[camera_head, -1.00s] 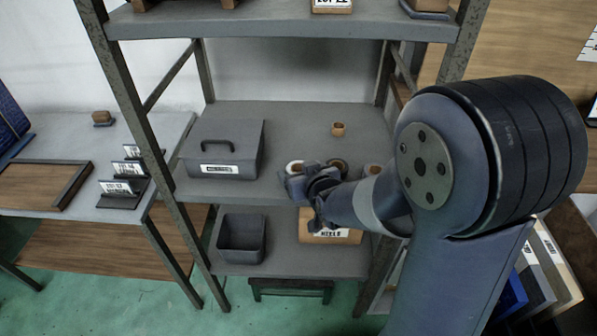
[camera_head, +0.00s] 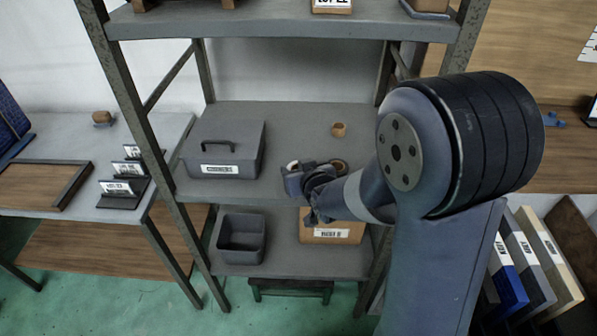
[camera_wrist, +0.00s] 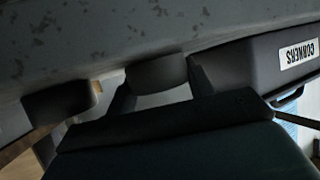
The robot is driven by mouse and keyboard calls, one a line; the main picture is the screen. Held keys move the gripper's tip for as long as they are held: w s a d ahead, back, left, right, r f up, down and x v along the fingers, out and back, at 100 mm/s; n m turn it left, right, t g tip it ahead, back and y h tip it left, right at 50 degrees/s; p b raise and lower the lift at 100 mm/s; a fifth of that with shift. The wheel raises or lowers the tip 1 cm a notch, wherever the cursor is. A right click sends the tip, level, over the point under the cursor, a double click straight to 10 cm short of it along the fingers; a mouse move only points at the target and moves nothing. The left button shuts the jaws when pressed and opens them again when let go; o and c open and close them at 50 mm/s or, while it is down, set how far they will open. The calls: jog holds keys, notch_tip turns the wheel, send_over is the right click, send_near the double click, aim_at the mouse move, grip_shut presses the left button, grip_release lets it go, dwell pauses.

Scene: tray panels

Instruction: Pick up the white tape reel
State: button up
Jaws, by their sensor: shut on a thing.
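The white tape reel (camera_head: 293,166) shows only as a pale rim at my gripper on the middle shelf, near its front edge; the rest is hidden. My gripper (camera_head: 300,178) is shut on it. In the wrist view, the reel is a shaded grey cylinder (camera_wrist: 157,71) between my two fingers (camera_wrist: 160,92), close to the grey shelf surface. I cannot tell whether it touches the shelf. A dark reel with a tan core (camera_head: 338,165) lies just to the right, partly behind my gripper; a dark round thing (camera_wrist: 58,103) shows left in the wrist view.
A lidded grey box (camera_head: 200,160) stands left on the middle shelf (camera_head: 285,115). A small brown cup-like thing (camera_head: 338,129) is behind. Below are an open grey bin (camera_head: 242,248) and a labelled cardboard box (camera_head: 335,236). The upper shelf (camera_head: 270,25) overhangs.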

jog(key=shift+c, duration=0.7)
jog(key=shift+r, duration=0.15)
